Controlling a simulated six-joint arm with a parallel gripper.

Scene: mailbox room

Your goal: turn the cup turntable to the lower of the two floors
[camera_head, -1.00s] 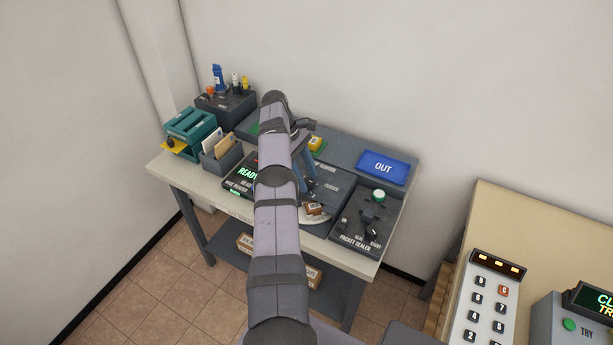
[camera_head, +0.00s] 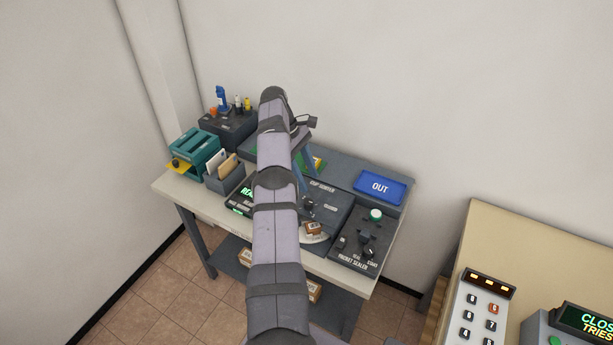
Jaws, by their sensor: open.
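My arm crosses the middle of the view and hides much of the dark cup sorter panel (camera_head: 335,197) on the workbench. My gripper (camera_head: 304,168) is beyond the arm's far end, pointing down over the panel's back part. Its jaws are open, partly hidden by my wrist; I cannot tell whether they touch anything. A small dark knob (camera_head: 308,206) stands on the panel right of my arm. A pale round plate (camera_head: 318,240) with a small brown parcel (camera_head: 312,228) shows at the front. I cannot make out the cup turntable's floors or its present setting.
A blue OUT tray (camera_head: 380,187) and the packet sealer (camera_head: 362,240) with a green button are on the right. A teal rack (camera_head: 195,150), an envelope holder (camera_head: 224,176) and a dark box (camera_head: 228,125) with stamps stand at left. A keypad (camera_head: 478,310) is at lower right.

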